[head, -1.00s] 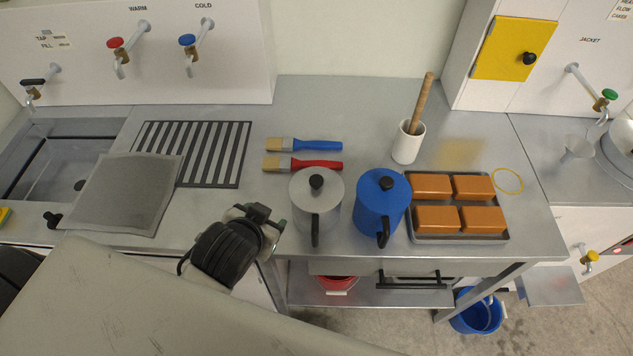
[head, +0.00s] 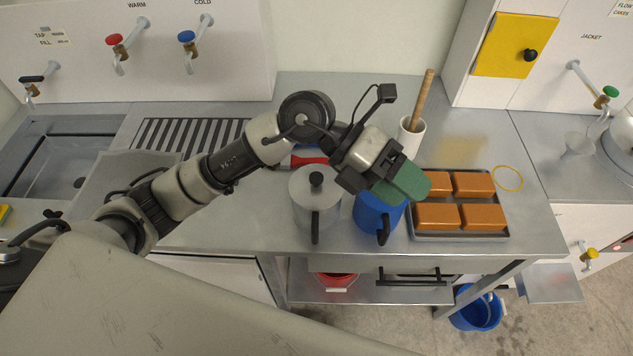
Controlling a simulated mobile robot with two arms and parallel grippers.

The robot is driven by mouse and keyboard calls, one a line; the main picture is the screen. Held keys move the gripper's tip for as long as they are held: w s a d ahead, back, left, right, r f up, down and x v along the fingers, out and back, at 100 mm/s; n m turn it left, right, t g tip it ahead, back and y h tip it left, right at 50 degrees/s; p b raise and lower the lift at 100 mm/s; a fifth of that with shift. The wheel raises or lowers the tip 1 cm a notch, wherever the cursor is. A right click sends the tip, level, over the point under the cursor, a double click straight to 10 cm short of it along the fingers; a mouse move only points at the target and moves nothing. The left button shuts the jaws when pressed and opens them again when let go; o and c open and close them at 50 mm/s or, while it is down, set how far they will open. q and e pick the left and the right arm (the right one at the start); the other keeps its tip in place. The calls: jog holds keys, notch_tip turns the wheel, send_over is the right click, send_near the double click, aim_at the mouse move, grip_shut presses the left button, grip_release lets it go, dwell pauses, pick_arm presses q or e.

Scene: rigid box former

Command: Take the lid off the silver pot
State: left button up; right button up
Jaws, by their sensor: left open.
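The silver pot (head: 317,212) stands upright on the steel counter, with its lid on and a black knob (head: 316,179) on top. Its black handle points toward the front. My left gripper (head: 408,182) reaches over from the left, behind the silver pot, and is over the blue pot (head: 372,216) to its right. The gripper is open, with green finger pads and nothing seen between them. It hides the blue pot's lid and knob. My right gripper is not in view.
A tray (head: 461,237) of orange blocks is right of the blue pot. A white cup with a wooden pestle (head: 422,100) stands behind. A red-handled brush (head: 309,161) is partly hidden by my arm. A sink and slotted drain (head: 160,135) are at left. The counter's front edge is near the pots.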

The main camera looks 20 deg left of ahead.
pick_arm(q)
jog(key=w+a+f+t+y, duration=0.1)
jog(key=w+a+f+y, duration=0.3)
jog(key=a+y, duration=0.3)
jog(key=n+t+y, duration=0.2)
jog(key=y, duration=0.4)
send_near(316, 176)
jog(key=shift+f, duration=0.1)
notch_tip(316, 176, down, 4)
jog(key=shift+a+r+p, duration=0.1)
jog(key=shift+p, duration=0.55)
jog(key=shift+f, duration=0.6)
jog(key=shift+f+p, duration=0.35)
jog(key=shift+p, duration=0.1)
jog(key=f+p, duration=0.1)
jog(key=f, duration=0.2)
jog(key=shift+d+f+p, duration=0.25)
jog(key=shift+f+p, duration=0.05)
jog(key=shift+p, duration=0.1)
jog(key=shift+f, duration=0.5)
jog(key=c, duration=1)
